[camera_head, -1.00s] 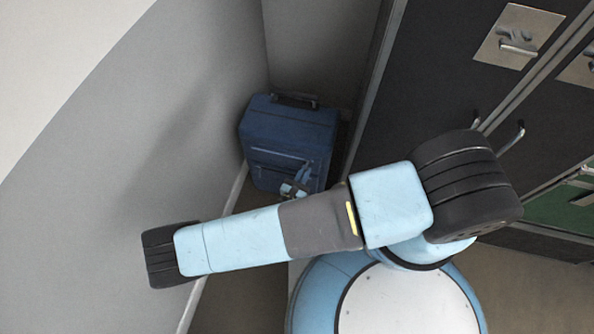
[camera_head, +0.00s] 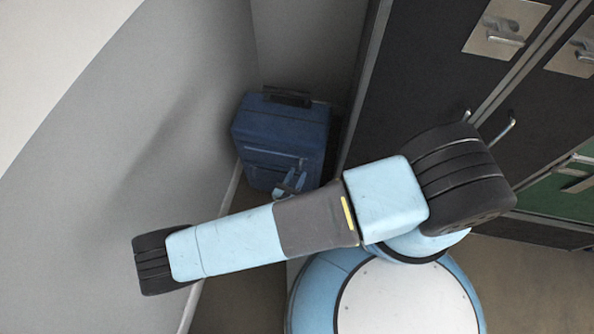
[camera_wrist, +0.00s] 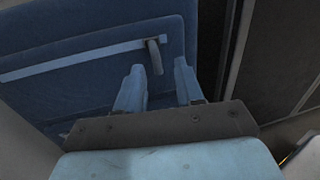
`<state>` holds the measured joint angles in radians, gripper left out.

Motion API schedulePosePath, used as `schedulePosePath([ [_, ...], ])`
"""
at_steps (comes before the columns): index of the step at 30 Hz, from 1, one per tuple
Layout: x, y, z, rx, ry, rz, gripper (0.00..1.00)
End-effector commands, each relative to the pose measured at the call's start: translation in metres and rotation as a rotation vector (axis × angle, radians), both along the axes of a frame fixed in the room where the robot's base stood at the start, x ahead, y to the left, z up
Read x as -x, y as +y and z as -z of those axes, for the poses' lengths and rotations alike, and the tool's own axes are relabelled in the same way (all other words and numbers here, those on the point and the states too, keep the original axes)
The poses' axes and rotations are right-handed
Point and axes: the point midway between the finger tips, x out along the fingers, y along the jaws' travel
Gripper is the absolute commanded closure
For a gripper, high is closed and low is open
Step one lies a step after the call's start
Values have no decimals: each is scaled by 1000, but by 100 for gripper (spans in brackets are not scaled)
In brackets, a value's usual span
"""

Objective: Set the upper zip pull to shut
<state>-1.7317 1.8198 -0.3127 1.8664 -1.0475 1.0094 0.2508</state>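A blue suitcase (camera_head: 280,125) stands upright in the corner; its front also fills much of the wrist view (camera_wrist: 95,20). A pale zip strip (camera_wrist: 80,57) runs across that front. A grey zip pull (camera_wrist: 154,57) hangs at the right end of the strip; it seems to be the upper one. My gripper (camera_wrist: 159,66) is open, with one pale blue finger on each side of the pull's lower end. I cannot tell whether either finger touches it. In the head view my gripper (camera_head: 290,181) is small and low in front of the suitcase.
A grey wall (camera_head: 165,130) stands close on the left of the suitcase. Dark lockers (camera_head: 430,70) with metal handles stand on the right. My arm crosses the lower middle of the head view and hides part of the floor.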

Motion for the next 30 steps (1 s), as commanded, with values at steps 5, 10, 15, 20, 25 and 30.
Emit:
schedulePosePath([
  [5, 32, 17, 1, -3, 2, -1, 63],
  [10, 62, 32, 1, -2, 1, -1, 63],
  [15, 83, 42, 1, -2, 1, 0, 63],
  [20, 93, 47, 1, 0, 0, 1, 63],
  [25, 96, 49, 1, 1, 0, 0, 63],
  [30, 96, 49, 1, 1, 0, -1, 63],
])
